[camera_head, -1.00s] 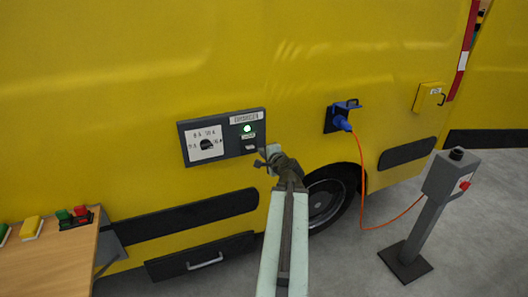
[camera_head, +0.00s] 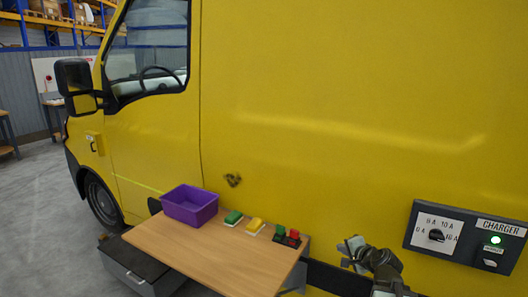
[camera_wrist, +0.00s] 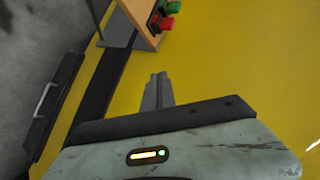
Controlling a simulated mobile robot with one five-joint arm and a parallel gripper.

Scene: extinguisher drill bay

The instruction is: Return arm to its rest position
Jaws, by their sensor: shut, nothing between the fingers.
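My gripper (camera_head: 350,248) shows at the lower right of the head view, in front of the yellow van's side (camera_head: 300,110). It is to the left of the charger panel (camera_head: 466,237) and apart from it in the picture. In the wrist view my gripper (camera_wrist: 158,82) has its fingers together with nothing between them. The charger panel has a dial (camera_head: 437,235) and a lit green lamp (camera_head: 496,240). Most of my arm is below the head view's lower edge.
A wooden table (camera_head: 215,255) stands against the van, left of my gripper. It carries a purple bin (camera_head: 190,205), a green block (camera_head: 233,217), a yellow block (camera_head: 255,224) and a red-and-green item (camera_head: 287,236). Grey floor (camera_head: 40,220) is open at the left.

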